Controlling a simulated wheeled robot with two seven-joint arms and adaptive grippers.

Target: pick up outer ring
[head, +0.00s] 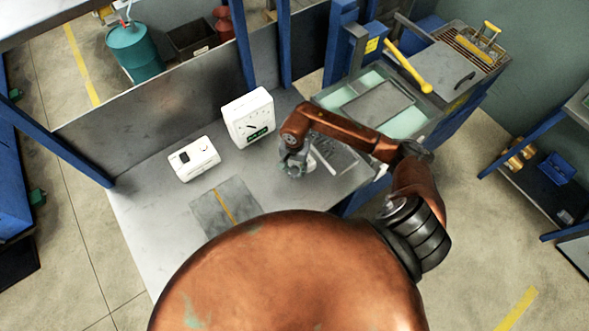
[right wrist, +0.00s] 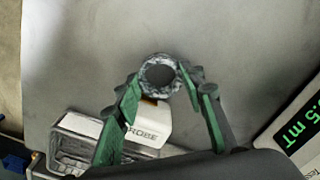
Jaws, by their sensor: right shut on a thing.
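The outer ring, a grey mottled metal ring (right wrist: 160,75), shows in the right wrist view between the fingertips of my right gripper (right wrist: 163,80). The green-padded fingers are shut on it, one on each side, and its round hole faces the camera. In the head view my right gripper (head: 292,163) is over the grey worktable (head: 145,215), right of the white meter box. The ring cannot be made out clearly there. My left gripper is not in view.
A white dial meter (head: 250,117) and a smaller white device (head: 194,158) stand on the table, left of my right gripper. A grey plate with a yellow line (head: 227,207) lies nearer. A machine with a yellow handle (head: 408,66) is at the back right.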

